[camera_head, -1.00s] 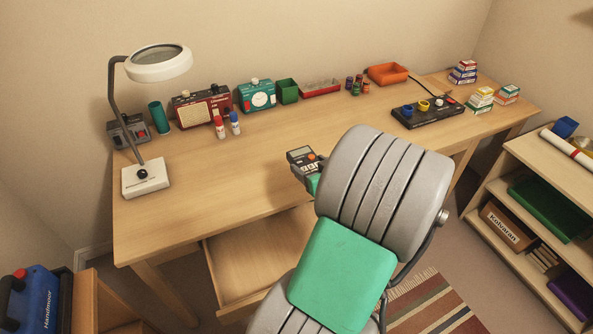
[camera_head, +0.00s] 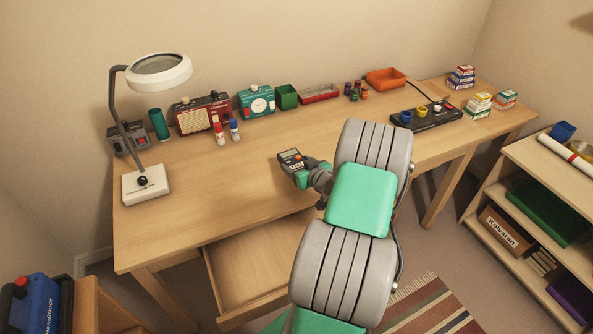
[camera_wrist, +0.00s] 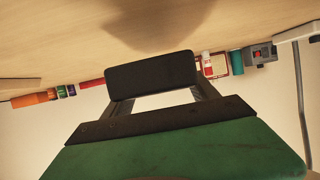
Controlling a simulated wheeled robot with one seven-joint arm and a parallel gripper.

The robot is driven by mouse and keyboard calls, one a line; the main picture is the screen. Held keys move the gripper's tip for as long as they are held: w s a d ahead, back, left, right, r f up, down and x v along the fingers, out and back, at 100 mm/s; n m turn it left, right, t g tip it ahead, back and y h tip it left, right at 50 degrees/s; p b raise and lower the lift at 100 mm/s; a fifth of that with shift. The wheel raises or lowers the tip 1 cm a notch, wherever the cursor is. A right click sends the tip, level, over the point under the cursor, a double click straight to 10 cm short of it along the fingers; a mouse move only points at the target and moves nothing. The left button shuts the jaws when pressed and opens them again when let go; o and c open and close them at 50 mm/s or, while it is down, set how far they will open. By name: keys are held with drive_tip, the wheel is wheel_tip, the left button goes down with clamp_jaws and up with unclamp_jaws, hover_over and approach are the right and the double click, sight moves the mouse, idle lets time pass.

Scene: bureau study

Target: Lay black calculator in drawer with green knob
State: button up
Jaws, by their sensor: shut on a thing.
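The black calculator (camera_head: 290,160) is held at the end of my gripper (camera_head: 301,168), over the desk's front part. In the wrist view the calculator (camera_wrist: 150,76) shows as a dark slab across the two fingers of my gripper (camera_wrist: 152,100), which is shut on it. The open drawer (camera_head: 255,262) juts out below the desk's front edge, left of my arm. Its visible inside is bare wood. My arm covers its right part, and no green knob shows.
The desk's middle is clear. Shelves (camera_head: 545,165) stand at the right.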

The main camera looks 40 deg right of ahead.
drive_tip(key=shift+w+d+f, duration=0.1)
drive_tip(key=shift+w+f, duration=0.15)
drive_tip(key=shift+f, duration=0.5)
drive_tip(key=shift+w+d+f, duration=0.15)
drive_tip(key=shift+w+f, duration=0.1)
drive_tip(key=shift+f, duration=0.5)
drive_tip(key=shift+w+d+f, duration=0.1)
drive_tip(key=shift+w+f, duration=0.15)
drive_tip(key=shift+f, duration=0.5)
drive_tip(key=shift+f, duration=0.15)
drive_tip(key=o, duration=1.1)
drive_tip(key=shift+f, duration=0.1)
drive_tip(key=o, duration=0.4)
drive_tip(key=shift+o, duration=0.2)
drive_tip(key=shift+r+p, duration=0.2)
drive_tip(key=shift+p, duration=0.15)
